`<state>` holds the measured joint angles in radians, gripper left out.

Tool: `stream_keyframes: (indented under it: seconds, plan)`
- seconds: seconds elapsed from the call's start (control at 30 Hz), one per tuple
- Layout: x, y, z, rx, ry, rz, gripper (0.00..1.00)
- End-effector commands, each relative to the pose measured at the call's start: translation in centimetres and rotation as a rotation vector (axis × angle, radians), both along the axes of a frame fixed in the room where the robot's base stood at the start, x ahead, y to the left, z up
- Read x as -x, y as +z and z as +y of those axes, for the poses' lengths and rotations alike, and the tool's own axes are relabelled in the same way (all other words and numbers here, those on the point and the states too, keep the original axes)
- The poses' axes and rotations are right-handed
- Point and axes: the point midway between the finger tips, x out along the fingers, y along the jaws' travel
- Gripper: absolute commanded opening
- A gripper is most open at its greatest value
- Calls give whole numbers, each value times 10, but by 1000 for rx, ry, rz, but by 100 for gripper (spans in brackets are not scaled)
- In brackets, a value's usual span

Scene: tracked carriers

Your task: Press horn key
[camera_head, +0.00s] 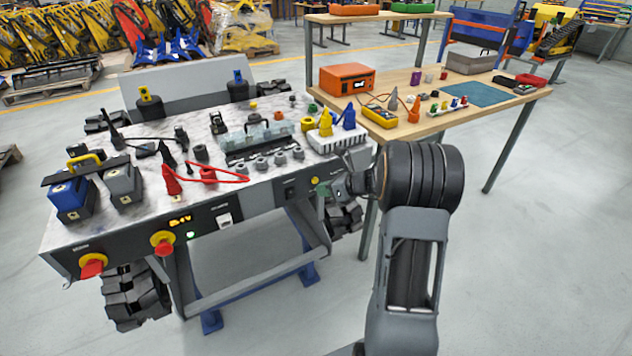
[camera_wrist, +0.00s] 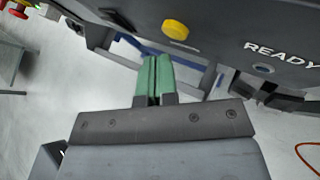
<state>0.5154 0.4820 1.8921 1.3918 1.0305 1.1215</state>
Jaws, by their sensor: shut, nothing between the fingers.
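A round yellow button (camera_wrist: 175,30) sits on the dark front panel in the wrist view, left of the word READY. A small yellow button (camera_head: 315,181) also shows on the panel's right part in the head view. I can read no horn label, so I cannot tell for sure that it is the horn key. My gripper (camera_wrist: 154,58) has green fingers side by side, shut and empty. In the wrist view its tips are below and slightly left of the yellow button, with a gap in the picture. In the head view my arm largely hides the gripper.
The carrier's console top (camera_head: 235,150) holds several plugs, knobs and a red cable. Red-and-yellow switches (camera_head: 163,242) stick out of the panel's left part. A workbench (camera_head: 400,85) with an orange box (camera_head: 347,78) stands behind right. Floor on the right is clear.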

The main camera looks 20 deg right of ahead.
Motion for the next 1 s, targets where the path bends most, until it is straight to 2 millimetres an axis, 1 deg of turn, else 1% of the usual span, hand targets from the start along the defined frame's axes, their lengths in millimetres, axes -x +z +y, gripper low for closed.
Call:
stream_keyframes:
  seconds: [0.5, 0.83, 1.0]
  plan:
    - [0, 0, 0, 0, 0, 0, 0]
    - [-8, 0, 1, -1, 0, 1, 0]
    - [-8, 0, 1, 0, 0, 0, 0]
